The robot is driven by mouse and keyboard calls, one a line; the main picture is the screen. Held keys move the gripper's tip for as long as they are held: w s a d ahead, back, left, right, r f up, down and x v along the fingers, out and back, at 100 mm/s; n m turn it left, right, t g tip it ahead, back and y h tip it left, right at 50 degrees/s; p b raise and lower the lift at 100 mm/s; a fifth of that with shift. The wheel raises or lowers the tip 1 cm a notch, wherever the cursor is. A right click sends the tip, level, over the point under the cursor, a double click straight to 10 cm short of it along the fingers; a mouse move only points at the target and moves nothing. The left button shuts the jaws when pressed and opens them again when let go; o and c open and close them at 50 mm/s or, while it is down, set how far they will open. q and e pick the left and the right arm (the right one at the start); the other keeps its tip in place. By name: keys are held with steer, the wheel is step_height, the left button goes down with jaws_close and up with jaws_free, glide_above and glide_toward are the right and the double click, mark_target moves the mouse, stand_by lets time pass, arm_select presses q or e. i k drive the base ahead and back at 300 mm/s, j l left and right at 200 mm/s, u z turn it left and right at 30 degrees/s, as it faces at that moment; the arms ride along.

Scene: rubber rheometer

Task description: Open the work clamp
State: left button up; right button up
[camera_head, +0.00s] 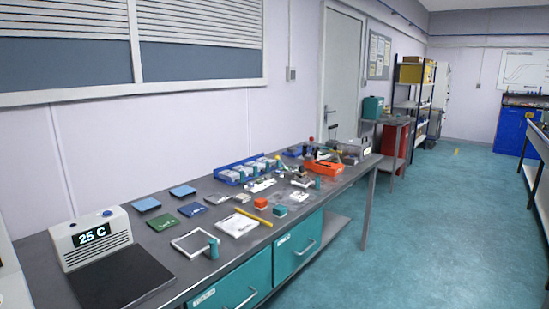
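No work clamp can be made out for certain. The bench (345,183) runs along the left wall and holds many small items. At its far end are small upright tools with a red knob (311,139), too small to identify. Neither of my grippers is in view.
A heating unit (90,238) reading 25 C with a dark plate (122,280) stands at the near end. A white frame (194,243), a notepad (236,226), a blue tray (232,177) and an orange tray (323,168) lie along the bench. The floor (430,240) to the right is clear.

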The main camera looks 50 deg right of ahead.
mark_target(277, 157)
steer(key=i+l, duration=0.1)
steer(key=l, duration=0.35)
steer(key=i+l, duration=0.15)
steer(key=l, duration=0.3)
steer(key=i+l, duration=0.1)
steer(key=l, duration=0.35)
steer(key=i+l, duration=0.1)
steer(key=l, duration=0.35)
steer(key=i+l+z, duration=0.1)
steer(key=l, duration=0.35)
steer(key=i+l, duration=0.15)
steer(key=l, duration=0.3)
steer(key=i+l, duration=0.15)
steer(key=l, duration=0.3)
steer(key=i+l, duration=0.1)
steer(key=l, duration=0.35)
